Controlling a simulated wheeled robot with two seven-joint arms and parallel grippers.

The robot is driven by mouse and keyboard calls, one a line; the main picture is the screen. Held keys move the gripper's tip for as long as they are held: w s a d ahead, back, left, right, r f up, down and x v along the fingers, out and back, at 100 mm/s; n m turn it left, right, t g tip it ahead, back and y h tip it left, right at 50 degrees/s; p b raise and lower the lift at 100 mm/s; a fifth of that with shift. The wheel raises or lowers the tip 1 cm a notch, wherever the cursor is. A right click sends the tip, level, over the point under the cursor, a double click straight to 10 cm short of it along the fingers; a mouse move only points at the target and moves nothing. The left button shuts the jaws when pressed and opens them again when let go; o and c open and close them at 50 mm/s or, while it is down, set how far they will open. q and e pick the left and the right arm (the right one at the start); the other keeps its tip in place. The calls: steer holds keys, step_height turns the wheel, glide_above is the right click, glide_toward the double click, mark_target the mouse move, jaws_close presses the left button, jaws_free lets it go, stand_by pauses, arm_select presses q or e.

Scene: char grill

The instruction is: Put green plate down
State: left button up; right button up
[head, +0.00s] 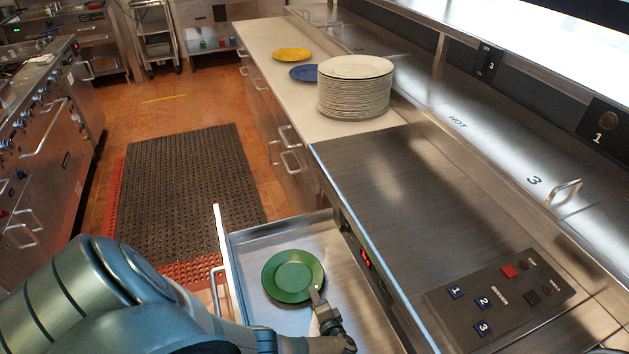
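The green plate (293,276) is over the inside of an open metal drawer (257,243) at the bottom centre, face up and roughly level. My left gripper (315,296) is at the plate's near right rim, with one finger lying over the rim; the other finger is hidden under it. It looks shut on the rim. I cannot tell whether the plate touches the drawer floor. My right gripper is not in view.
A tall stack of white plates (354,97), a blue plate (304,73) and a yellow plate (292,54) are on the pale counter (262,36). A bare steel worktop (400,185) with a button panel (500,298) lies right of the drawer. A dark mat (190,180) covers the floor.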

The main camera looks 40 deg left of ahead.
arm_select(q)
steer(key=shift+r, duration=0.1)
steer(key=shift+r, duration=0.1)
steer(key=shift+s+d+r, duration=0.1)
steer(key=shift+s+d, duration=0.15)
steer(key=shift+d, duration=0.25)
steer(key=v, duration=1)
steer(key=shift+s+d+r, duration=0.1)
steer(key=shift+s+d, duration=0.1)
steer(key=shift+d, duration=0.1)
stand_by(1.0)
